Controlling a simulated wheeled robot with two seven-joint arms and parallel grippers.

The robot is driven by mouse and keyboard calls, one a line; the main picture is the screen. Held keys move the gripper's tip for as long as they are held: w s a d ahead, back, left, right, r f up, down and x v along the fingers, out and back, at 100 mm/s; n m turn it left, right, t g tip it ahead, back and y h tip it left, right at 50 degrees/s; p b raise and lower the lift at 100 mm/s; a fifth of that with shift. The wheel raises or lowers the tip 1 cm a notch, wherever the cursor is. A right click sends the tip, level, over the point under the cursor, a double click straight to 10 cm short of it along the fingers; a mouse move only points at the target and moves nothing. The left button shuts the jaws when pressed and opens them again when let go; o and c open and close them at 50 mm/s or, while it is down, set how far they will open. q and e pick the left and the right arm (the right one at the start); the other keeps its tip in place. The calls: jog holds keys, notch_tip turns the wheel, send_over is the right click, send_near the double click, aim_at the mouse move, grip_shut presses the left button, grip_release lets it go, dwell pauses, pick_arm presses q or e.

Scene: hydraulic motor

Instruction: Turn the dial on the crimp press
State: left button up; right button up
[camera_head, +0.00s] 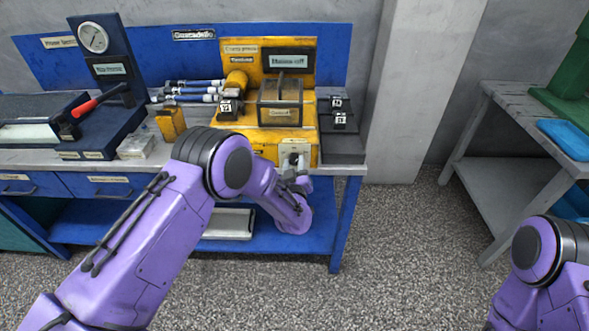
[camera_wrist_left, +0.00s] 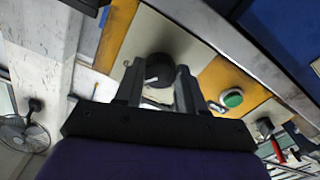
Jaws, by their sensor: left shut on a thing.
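The yellow crimp press (camera_head: 290,145) stands on the workbench, with a sign panel above and a clear-fronted box on it. Its black round dial (camera_wrist_left: 158,68), with a white pointer mark, sits on a pale plate on the press front. My left gripper (camera_head: 293,172) is at this front face, its two fingers on either side of the dial in the left wrist view (camera_wrist_left: 158,88). It is shut on the dial. In the head view the gripper and wrist mostly hide the dial. My right gripper is out of view; only part of that arm shows at lower right.
A green button (camera_wrist_left: 232,98) sits beside the dial plate. Blue-and-white cylinders (camera_head: 190,92) and a red-handled press (camera_head: 92,105) are left of the press. Dark bins (camera_head: 342,140) stand to its right. A grey side table (camera_head: 500,105) is at far right, with open floor between.

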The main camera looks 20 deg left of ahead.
pick_arm(q)
jog(key=n+b, duration=0.1)
jog(key=n, duration=0.1)
jog(key=n+b, duration=0.2)
jog(key=n, duration=0.1)
jog(key=shift+f+n, duration=0.2)
jog(key=shift+n, duration=0.1)
jog(key=n+b, duration=0.3)
jog(key=n, duration=0.1)
jog(key=shift+n, duration=0.3)
jog(key=n+b, duration=0.4)
jog(key=n, duration=0.1)
jog(key=n+b, duration=0.2)
jog(key=n, duration=0.1)
jog(key=shift+b, duration=0.4)
jog(key=shift+d+r+n+b, duration=0.1)
jog(key=shift+r+n+b, duration=0.1)
jog(key=shift+n+b, duration=0.55)
jog(key=shift+n, duration=0.25)
jog(key=o, duration=1)
jog(key=shift+r, duration=0.1)
jog(key=shift+o, duration=0.2)
